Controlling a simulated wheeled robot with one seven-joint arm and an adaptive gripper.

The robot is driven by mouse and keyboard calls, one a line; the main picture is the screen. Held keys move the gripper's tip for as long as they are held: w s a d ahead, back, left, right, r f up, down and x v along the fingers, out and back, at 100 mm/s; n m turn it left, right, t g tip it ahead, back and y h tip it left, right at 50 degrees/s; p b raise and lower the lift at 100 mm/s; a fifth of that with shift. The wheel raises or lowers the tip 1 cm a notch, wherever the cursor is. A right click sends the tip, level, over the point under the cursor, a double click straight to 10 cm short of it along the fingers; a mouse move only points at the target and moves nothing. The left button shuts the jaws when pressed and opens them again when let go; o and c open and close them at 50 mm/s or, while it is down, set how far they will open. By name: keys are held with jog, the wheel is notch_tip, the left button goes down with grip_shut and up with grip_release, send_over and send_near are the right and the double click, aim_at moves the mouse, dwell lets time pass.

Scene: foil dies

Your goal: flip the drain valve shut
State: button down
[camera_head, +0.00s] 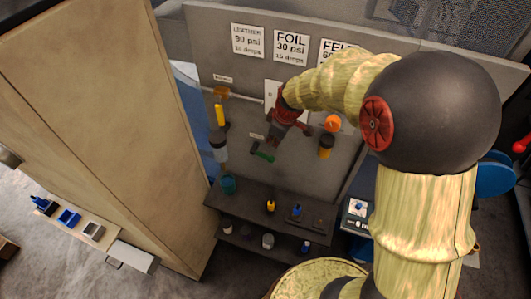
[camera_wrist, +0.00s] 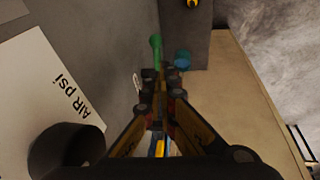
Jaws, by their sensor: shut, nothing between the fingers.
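A green lever (camera_head: 264,156) sits low on the grey panel, under a small white label, and I take it for the drain valve's handle. It also shows in the wrist view (camera_wrist: 155,42), just beyond my fingertips. My gripper (camera_head: 271,142) is in front of the panel, just above and right of the lever in the head view. In the wrist view my gripper (camera_wrist: 160,76) has its fingers together with nothing between them. I cannot tell whether the fingertips touch the lever. The valve body is partly hidden by my fingers in the wrist view.
A yellow lever (camera_head: 220,115), a clear bowl (camera_head: 218,148), an orange knob (camera_head: 333,123) and a yellow-and-black cylinder (camera_head: 325,146) are on the panel. A teal cup (camera_head: 228,183) is below left. A dark shelf (camera_head: 240,198) holds small items. A tan cabinet (camera_head: 110,110) stands left.

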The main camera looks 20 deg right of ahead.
aim_at(265, 157)
jog(key=shift+w+n, duration=0.2)
jog(key=shift+n, duration=0.1)
jog(key=shift+s, duration=0.1)
jog(key=shift+f, duration=0.1)
jog(key=b+x, duration=0.4)
jog(key=x, duration=0.9)
jog(key=shift+w+f, duration=0.25)
jog(key=shift+f, duration=0.1)
jog(key=shift+f+b, duration=0.25)
jog(key=shift+b, duration=0.65)
jog(key=shift+b, duration=0.5)
jog(key=shift+t+b, duration=0.3)
jog(key=shift+b, duration=0.1)
